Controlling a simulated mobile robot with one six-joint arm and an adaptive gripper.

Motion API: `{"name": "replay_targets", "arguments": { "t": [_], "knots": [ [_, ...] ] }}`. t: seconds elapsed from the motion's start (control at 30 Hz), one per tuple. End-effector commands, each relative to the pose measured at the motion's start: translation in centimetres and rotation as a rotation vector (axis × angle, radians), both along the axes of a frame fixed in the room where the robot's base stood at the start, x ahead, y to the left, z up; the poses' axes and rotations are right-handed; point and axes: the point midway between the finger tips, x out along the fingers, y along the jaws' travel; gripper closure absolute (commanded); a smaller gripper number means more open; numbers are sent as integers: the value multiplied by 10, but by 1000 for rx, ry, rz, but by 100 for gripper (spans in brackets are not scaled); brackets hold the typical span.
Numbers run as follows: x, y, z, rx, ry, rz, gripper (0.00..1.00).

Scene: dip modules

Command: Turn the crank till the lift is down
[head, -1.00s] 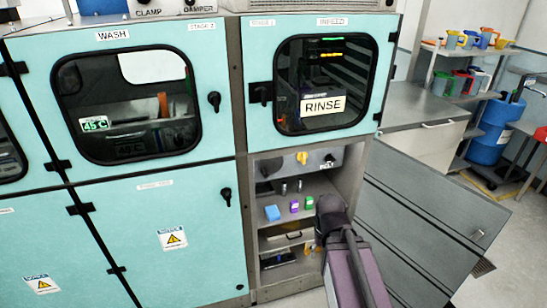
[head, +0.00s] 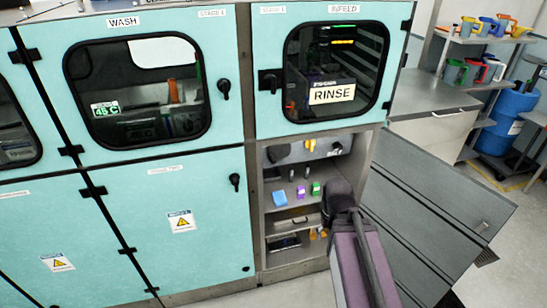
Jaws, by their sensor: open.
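No crank or lift can be made out for certain. An open compartment (head: 262,225) lies below the RINSE door (head: 265,110). On its upper panel are a dark shape (head: 277,153), a yellow knob (head: 310,145) and a black knob (head: 336,149); I cannot tell whether one is a crank. My purple and dark arm reaches up from the bottom, in front of the compartment's right side. Its dark joint covers part of the shelves. My gripper is not visible. Behind the RINSE window it is dark, and no lift shows clearly.
A blue block (head: 280,198), a purple block (head: 301,191) and a green block (head: 316,188) sit on the compartment shelf. A large grey open door panel (head: 430,210) stands right of my arm. A shelf with coloured jugs (head: 487,26) and a blue barrel (head: 508,118) are at right.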

Motion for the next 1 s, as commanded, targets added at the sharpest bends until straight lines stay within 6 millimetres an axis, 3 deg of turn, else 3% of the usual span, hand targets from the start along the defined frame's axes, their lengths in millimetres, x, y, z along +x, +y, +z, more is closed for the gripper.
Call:
{"name": "replay_targets", "arguments": {
  "t": [0.03, 0.6, 0.8, 1.0],
  "knots": [
    [0, 0, 16, 0, 0, 0, 35],
    [0, -1, 124, -1, 0, -1, 35],
    [0, -1, 145, -1, 0, -1, 35],
    [0, -1, 150, -1, 0, -1, 35]
  ]
}}
